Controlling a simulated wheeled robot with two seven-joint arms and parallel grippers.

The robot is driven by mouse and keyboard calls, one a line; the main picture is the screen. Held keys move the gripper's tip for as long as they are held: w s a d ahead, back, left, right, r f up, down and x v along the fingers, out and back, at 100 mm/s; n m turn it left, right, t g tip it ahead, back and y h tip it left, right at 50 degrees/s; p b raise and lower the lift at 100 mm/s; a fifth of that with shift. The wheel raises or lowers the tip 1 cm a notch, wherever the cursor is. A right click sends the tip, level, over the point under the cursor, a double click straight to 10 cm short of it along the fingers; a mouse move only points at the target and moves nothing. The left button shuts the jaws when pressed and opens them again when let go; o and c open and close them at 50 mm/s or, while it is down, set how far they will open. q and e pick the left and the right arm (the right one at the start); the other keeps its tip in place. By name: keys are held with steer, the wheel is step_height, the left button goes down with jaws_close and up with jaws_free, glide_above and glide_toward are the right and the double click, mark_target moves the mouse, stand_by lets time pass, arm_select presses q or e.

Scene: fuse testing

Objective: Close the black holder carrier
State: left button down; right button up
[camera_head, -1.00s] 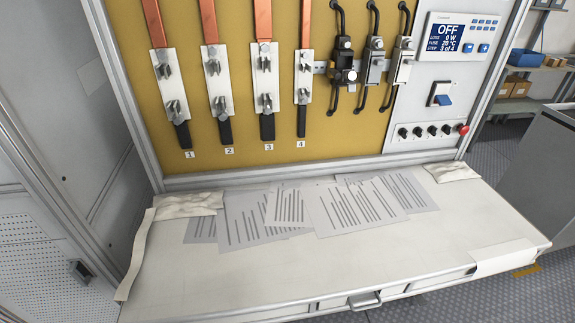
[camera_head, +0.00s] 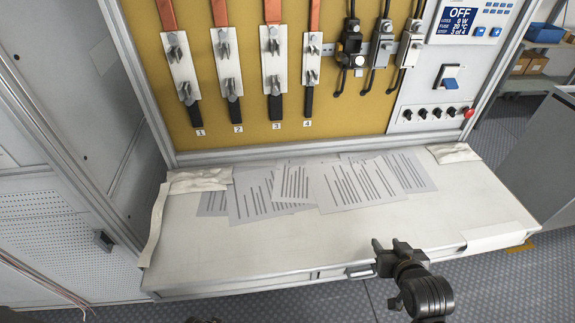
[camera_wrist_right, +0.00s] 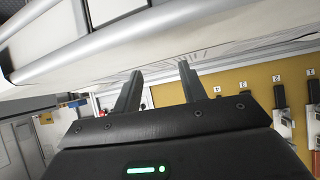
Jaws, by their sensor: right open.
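The black holder (camera_head: 351,45) is mounted on the yellow panel, leftmost in a row of three holders below black cables. A part of its carrier seems to tilt out at its lower end, but it is too small to tell how far open it is. A grey holder (camera_head: 380,48) and a white holder (camera_head: 409,47) hang to its right. My right gripper (camera_head: 388,245) is open and empty at the table's front edge, well below and in front of the holders. Its two fingers also show in the right wrist view (camera_wrist_right: 160,78).
Printed sheets (camera_head: 340,186) lie on the white table (camera_head: 290,245). A control box with a screen (camera_head: 463,20) reading OFF is right of the holders. Several fuse strips (camera_head: 228,65) are on the panel's left. The space above the table is clear.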

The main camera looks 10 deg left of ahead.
arm_select(q)
steer(key=s+a+f+g, duration=0.1)
steer(key=s+f, duration=0.6)
steer(key=f, duration=0.6)
arm_select(e)
steer(key=w+a+r+t+y, duration=0.1)
steer(key=w+a+r+t, duration=0.15)
steer(key=w+r, duration=0.4)
steer(key=w+a+r+t+y, duration=0.1)
steer(key=w+a+r+t, duration=0.15)
steer(key=w+r, duration=0.4)
steer(key=n+t+y, duration=0.2)
steer(key=t+y, duration=0.1)
steer(key=t, duration=0.2)
glide_toward(359, 76)
steer(key=p+x, duration=0.2)
steer(key=x, duration=0.6)
steer(key=shift+p, duration=0.3)
arm_select(q)
steer(key=s+a+f, duration=0.2)
steer(key=s+f, duration=0.2)
steer(key=s, duration=0.7)
steer(key=shift+a+f+g, duration=0.15)
steer(key=shift+g, duration=0.15)
arm_select(e)
steer(key=shift+w+a+r, duration=0.15)
steer(key=shift+w+r, duration=0.05)
steer(key=shift+w, duration=0.35)
steer(key=shift+c, duration=0.4)
